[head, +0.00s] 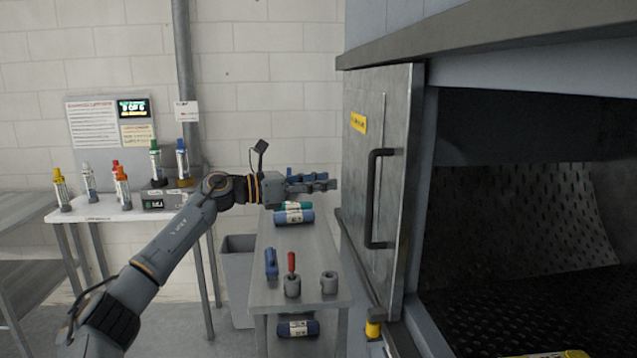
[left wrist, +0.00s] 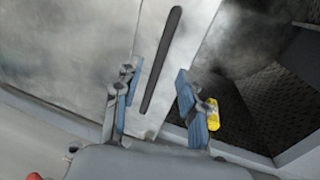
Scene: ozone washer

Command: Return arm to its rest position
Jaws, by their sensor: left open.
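My left arm (head: 180,232) reaches in from the left in the head view. Its gripper (head: 322,183) is held out to the right, above the narrow bench and close to the edge of the washer door. In the left wrist view the left gripper (left wrist: 155,98) is open, with its blue fingers apart and nothing between them. The open washer door (head: 376,180) has a black handle (head: 371,198), which also shows beyond the fingers in the left wrist view (left wrist: 162,60). My right gripper is in neither view.
A side table (head: 105,210) at left carries several bottles. A bin (head: 238,270) stands between them. The washer chamber (head: 520,230) is open at right.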

